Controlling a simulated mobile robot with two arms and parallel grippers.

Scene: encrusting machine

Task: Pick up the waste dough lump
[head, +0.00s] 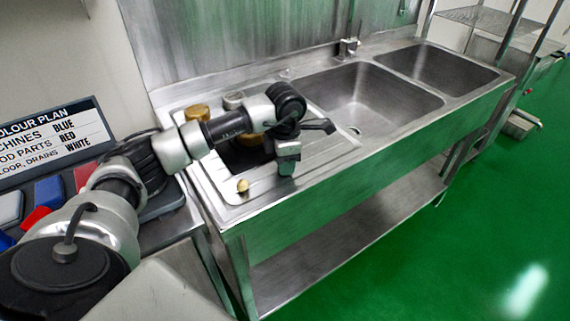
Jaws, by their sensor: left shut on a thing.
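A small tan dough lump (243,185) lies on the ribbed steel drainboard (232,198), near its front left corner. My left gripper (286,168) points down over the front part of the drainboard, to the right of the lump and apart from it. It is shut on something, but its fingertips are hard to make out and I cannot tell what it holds. My left arm crosses above the drainboard and hides part of it. My right gripper is not in view.
A brown round object (197,112) and a grey one (233,100) stand at the drainboard's back. Two sink basins (375,100) lie to the right, with a tap (347,47) behind. A colour plan sign (45,140) and coloured items stand at left. The green floor (440,250) is open.

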